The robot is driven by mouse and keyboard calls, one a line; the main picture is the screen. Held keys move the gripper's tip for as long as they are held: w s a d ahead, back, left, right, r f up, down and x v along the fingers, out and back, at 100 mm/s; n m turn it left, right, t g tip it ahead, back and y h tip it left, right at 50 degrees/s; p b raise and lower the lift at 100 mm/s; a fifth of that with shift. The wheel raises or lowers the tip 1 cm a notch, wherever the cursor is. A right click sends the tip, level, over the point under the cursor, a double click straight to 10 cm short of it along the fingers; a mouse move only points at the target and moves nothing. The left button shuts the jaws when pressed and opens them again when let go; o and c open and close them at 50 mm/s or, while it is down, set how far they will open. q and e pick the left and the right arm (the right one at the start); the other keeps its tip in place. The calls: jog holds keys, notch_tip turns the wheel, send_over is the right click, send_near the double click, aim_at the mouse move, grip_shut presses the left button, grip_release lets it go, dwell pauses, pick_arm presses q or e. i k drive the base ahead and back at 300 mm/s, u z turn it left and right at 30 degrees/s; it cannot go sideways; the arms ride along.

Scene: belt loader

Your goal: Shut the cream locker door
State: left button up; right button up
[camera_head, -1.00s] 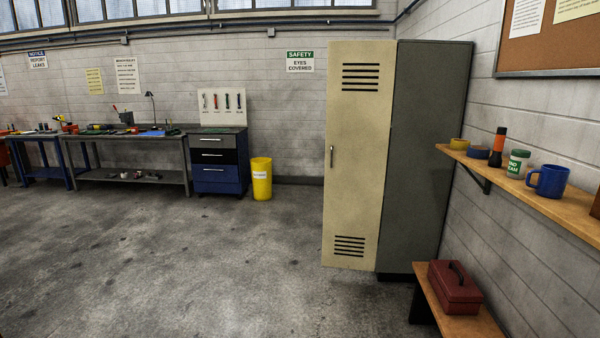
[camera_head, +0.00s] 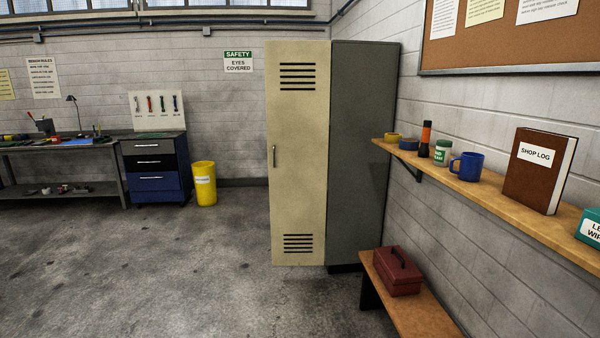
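The cream locker door (camera_head: 298,160) has black vent slots at top and bottom and a small upright handle (camera_head: 274,156) near its left edge. It meets the grey locker body (camera_head: 362,150) along its right edge. The door seems to stand out to the left of the body, with its outer face towards me; the dark plinth shows only under the grey part. The locker's opening and inside are hidden, so I cannot tell the exact door angle. Neither of my grippers is in view.
A bench with a red toolbox (camera_head: 398,271) and a wall shelf (camera_head: 475,186) with a mug (camera_head: 467,167) and a book (camera_head: 543,171) line the right wall. A yellow bin (camera_head: 204,184) and blue drawers (camera_head: 155,168) stand at the back left. The floor (camera_head: 190,270) before the door is clear.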

aim_at(298, 72)
jog(key=z, duration=0.15)
jog(key=i, duration=3.5)
jog(key=z, duration=0.2)
